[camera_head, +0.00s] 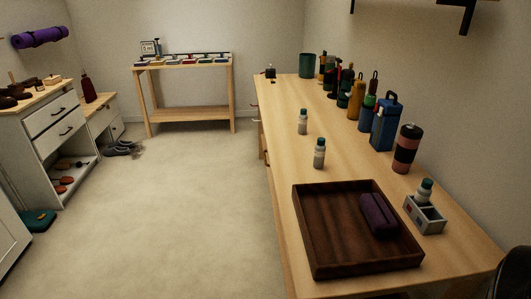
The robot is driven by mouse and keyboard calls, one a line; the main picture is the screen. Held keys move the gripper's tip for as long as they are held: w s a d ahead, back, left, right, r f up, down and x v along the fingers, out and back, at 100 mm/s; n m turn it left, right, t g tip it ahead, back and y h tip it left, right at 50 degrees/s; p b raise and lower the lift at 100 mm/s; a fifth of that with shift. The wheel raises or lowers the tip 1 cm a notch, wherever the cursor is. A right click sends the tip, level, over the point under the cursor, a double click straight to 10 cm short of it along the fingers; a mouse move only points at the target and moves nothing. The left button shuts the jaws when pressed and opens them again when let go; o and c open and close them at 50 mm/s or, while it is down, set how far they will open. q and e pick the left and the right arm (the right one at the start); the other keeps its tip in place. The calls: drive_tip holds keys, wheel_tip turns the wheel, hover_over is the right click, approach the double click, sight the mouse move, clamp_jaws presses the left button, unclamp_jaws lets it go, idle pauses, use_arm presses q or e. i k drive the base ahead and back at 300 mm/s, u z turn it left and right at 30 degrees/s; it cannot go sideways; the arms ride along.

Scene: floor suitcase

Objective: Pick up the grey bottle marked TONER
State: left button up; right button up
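Three small pale grey-white bottles with dark teal caps show in the head view. One bottle (303,123) stands upright on the wooden counter (285,110), and a second bottle (319,155) stands upright nearer to me. A third bottle (424,192) stands in a small grey divided holder (428,217) at the right. Their labels are too small to read, so I cannot tell which is marked TONER.
A dark wooden tray (312,237) holding a purple pouch (378,214) lies at the counter's near end. A pink-and-black bottle (405,150), a blue flask (384,125) and several other bottles line the wall side. The floor left of the counter is clear.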

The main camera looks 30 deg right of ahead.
sight(320, 154)
drive_tip(key=u, duration=0.05)
drive_tip(key=i, duration=2.9)
drive_tip(key=z, duration=0.75)
